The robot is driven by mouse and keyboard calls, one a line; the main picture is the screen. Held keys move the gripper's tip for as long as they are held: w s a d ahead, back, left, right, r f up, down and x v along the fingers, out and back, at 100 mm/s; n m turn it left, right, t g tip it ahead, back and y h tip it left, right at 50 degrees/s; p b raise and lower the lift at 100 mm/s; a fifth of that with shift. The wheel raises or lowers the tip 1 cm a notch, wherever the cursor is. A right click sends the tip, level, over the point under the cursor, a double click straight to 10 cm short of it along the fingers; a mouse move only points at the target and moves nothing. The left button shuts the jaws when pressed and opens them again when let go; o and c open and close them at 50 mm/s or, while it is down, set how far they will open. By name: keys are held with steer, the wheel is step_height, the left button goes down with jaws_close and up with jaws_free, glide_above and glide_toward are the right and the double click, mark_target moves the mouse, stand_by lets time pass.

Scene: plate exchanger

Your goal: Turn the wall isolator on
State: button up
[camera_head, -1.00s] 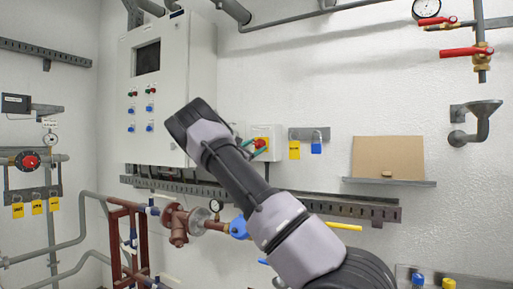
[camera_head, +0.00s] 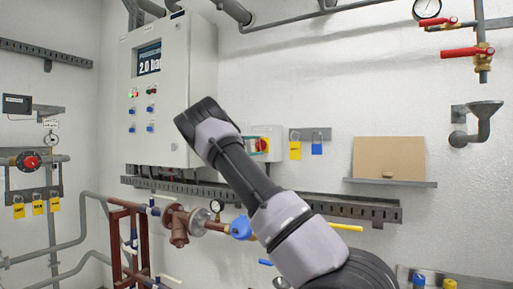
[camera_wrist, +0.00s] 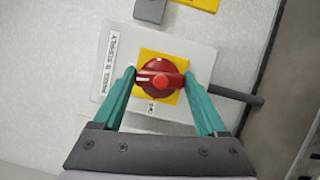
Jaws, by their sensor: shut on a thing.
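The wall isolator (camera_head: 273,134) is a pale box on the wall to the right of the grey-white cabinet. In the wrist view its red rotary knob (camera_wrist: 160,82) sits on a yellow square plate (camera_wrist: 150,56), beside a label reading PANEL SUPPLY (camera_wrist: 109,66). The knob's bar lies across the picture, from finger to finger. My gripper (camera_wrist: 159,75) is shut on the knob, with one green finger on each side. In the head view my wrist partly hides the isolator.
The cabinet (camera_head: 175,110) has a lit display (camera_head: 149,59) reading 2.0 bar and a green lamp. A padlock rail (camera_head: 309,134) and a shelf with a brown board (camera_head: 388,160) are right of the isolator. A slotted rail (camera_head: 345,205) and pipework run below.

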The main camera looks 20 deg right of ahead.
steer(key=shift+m+g+y, duration=0.3)
steer(key=shift+m, duration=0.6)
steer(key=o, duration=1.3)
steer(key=v, duration=1)
steer(key=shift+s+a, duration=0.15)
steer(key=shift+a, duration=0.15)
